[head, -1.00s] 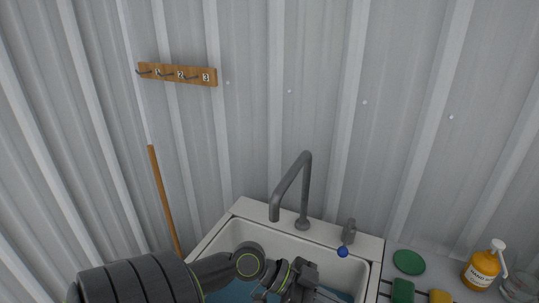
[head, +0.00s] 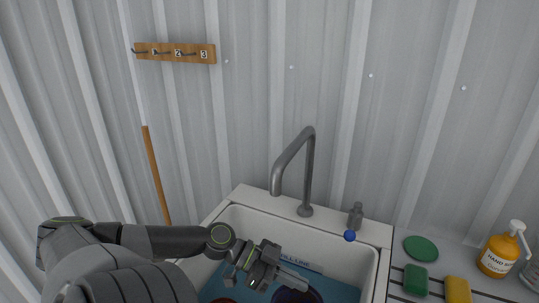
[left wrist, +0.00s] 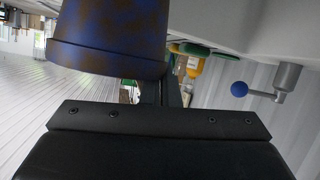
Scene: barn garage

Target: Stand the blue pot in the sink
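The blue pot (head: 297,296) shows as a dark round shape at the bottom edge of the head view, within the sink (head: 345,262). In the left wrist view the pot (left wrist: 110,35) is blue with rusty brown mottling, its rim toward my gripper. My left gripper (head: 290,279) reaches over the sink from the left. Its narrow fingers meet the pot's rim and look closed on it; the fingertips (left wrist: 165,90) are partly hidden behind the pot. Whether the pot touches the sink bottom is hidden. My right gripper is not in view.
A grey tap (head: 308,170) arches over the sink, with a blue-knobbed lever (head: 350,235) on its right. A reddish-brown rounded thing (head: 222,300) is in the sink. Right on the counter are a green disc (head: 421,248), green sponge (head: 415,279), yellow sponge (head: 457,290) and soap bottle (head: 500,252).

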